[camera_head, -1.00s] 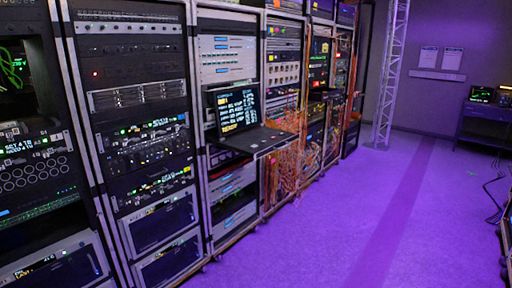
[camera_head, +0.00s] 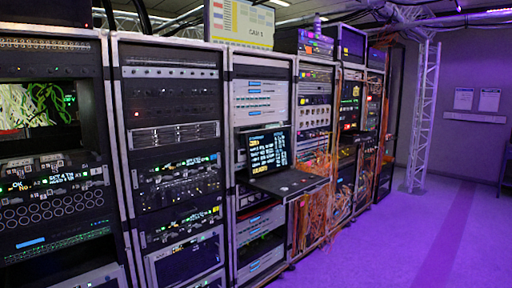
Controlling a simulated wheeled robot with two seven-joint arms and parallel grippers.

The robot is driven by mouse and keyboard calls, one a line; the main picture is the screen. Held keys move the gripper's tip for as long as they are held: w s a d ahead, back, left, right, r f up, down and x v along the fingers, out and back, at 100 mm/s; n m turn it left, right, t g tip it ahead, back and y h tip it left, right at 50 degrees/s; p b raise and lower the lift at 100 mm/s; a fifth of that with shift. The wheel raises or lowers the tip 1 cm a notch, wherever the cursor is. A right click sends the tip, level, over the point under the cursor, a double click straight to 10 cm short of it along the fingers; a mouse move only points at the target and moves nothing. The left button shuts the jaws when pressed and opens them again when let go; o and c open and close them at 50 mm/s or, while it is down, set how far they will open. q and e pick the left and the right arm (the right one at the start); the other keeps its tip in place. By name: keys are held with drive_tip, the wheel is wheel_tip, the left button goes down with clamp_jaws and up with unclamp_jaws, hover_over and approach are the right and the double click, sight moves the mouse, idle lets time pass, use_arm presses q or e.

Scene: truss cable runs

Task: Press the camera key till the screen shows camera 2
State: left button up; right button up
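A screen (camera_head: 268,150) stands lit on a pull-out shelf (camera_head: 290,181) in the third rack, with lines of pale and yellow text too small to read. Another screen (camera_head: 38,105) at the far left shows green tangled lines on black. A yellowish-white sign (camera_head: 241,24) sits on top of the racks; its lettering seems to read "CAM" and a digit I cannot make out surely. I cannot tell which control is the camera key. Neither of my grippers is in view.
A row of equipment racks (camera_head: 173,100) runs from the left toward the back. Orange cables (camera_head: 312,205) hang loose beside the shelf. A white truss column (camera_head: 423,115) stands at the back. The purple floor (camera_head: 400,245) to the right is clear.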

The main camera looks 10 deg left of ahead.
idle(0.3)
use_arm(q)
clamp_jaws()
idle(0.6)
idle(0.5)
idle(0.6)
